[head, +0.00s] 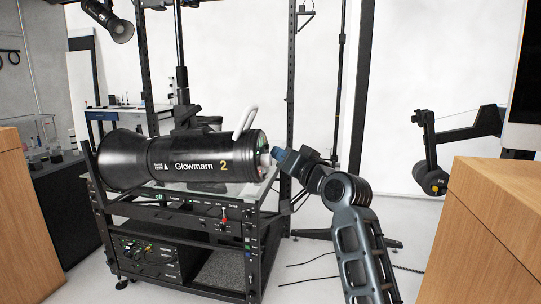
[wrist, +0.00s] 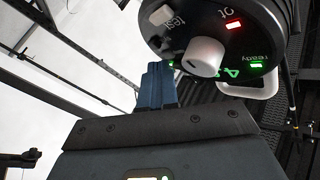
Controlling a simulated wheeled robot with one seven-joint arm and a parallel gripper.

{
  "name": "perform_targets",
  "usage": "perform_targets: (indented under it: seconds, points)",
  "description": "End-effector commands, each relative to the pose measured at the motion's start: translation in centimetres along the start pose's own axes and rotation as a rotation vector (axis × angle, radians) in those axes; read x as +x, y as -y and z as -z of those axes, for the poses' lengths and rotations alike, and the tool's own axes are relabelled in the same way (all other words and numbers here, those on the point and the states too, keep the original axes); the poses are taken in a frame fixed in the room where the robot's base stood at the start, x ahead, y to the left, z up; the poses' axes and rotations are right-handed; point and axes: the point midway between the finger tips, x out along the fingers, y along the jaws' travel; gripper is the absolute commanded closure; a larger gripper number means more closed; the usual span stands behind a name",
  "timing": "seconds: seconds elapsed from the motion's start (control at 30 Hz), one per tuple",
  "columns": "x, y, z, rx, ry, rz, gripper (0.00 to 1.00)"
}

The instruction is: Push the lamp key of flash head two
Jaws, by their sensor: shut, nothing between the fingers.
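Flash head two (head: 130,160) is a black cylinder marked "Glowmarn 2", lying level on a cart with its rear end facing right. In the wrist view its round rear panel (wrist: 185,35) shows a white key (wrist: 160,15) beside the lettering "test", a white knob (wrist: 205,57), a red light (wrist: 235,25) and a green "ready" light (wrist: 256,65). I cannot make out a key labelled lamp. My gripper (head: 279,153) has blue fingers, shut and empty, close to the rear panel. In the wrist view the fingertips (wrist: 158,70) appear below the test key, left of the knob; contact cannot be told.
The black cart (head: 180,215) holds rack units with switches below the head. A white handle (head: 245,122) rises from the head's rear. Wooden cabinets stand at the left (head: 25,215) and right (head: 490,230). A dark stand post (head: 362,90) is behind my arm.

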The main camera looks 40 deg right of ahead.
Motion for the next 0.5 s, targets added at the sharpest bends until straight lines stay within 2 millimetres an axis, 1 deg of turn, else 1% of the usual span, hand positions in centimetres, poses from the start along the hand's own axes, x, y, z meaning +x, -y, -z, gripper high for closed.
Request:
perform_targets:
  seconds: [0.17, 0.5]
  points:
    - [-0.1, -0.1, 0.0, 0.001, 0.001, 0.001, 1.0]
    - [-1.2, -0.8, 0.8, 0.001, 0.001, 0.001, 1.0]
